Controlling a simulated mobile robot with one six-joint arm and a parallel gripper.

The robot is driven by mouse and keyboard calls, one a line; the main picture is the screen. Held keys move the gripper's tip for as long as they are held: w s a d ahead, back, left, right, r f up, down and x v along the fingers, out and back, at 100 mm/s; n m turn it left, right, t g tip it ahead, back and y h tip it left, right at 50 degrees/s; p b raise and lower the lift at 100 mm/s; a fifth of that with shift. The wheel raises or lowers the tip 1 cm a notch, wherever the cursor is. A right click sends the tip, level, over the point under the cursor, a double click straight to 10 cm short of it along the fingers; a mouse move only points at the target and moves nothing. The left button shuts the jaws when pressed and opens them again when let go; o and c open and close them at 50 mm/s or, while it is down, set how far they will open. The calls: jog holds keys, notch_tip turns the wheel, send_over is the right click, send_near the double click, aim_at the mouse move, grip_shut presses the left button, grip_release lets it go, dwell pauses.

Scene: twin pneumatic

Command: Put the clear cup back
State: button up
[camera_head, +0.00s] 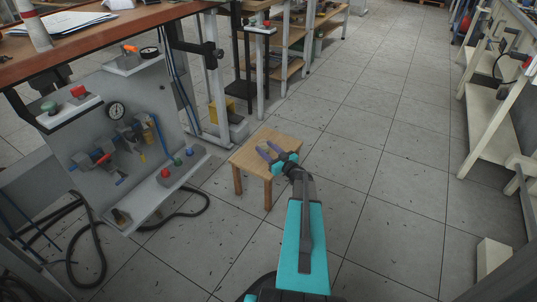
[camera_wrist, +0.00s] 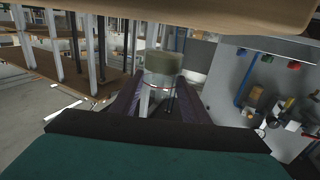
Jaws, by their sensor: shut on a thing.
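My gripper (camera_head: 267,149) reaches out over a small wooden stool (camera_head: 250,148) in the head view. In the wrist view its two dark fingers (camera_wrist: 161,88) are shut on the clear cup (camera_wrist: 163,66), one finger on each side. The cup is see-through, with a dull olive-grey band at the upper end in the picture. In the head view the cup is too small and faint to make out between the fingers. I cannot tell whether the cup touches the stool top.
A grey pneumatic panel (camera_head: 97,130) with gauges, valves and buttons stands left of the stool, with black hoses (camera_head: 95,240) on the floor below. A wooden bench (camera_head: 100,30) is above it. A pale rack (camera_head: 490,120) stands right. Tiled floor (camera_head: 385,165) between is clear.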

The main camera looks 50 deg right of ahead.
jog(key=shift+f+b, duration=1)
jog(key=shift+f, duration=0.75)
jog(key=shift+f, duration=0.1)
jog(key=o, duration=1.2)
jog(key=shift+o, duration=0.2)
jog(key=shift+s+r, duration=0.2)
jog(key=shift+s, duration=0.05)
jog(key=s+a+p, duration=0.1)
jog(key=s+p, duration=0.2)
jog(key=s, duration=0.8)
jog(key=shift+s+a, duration=0.25)
jog(key=shift+a, duration=0.15)
jog(key=shift+f, duration=0.1)
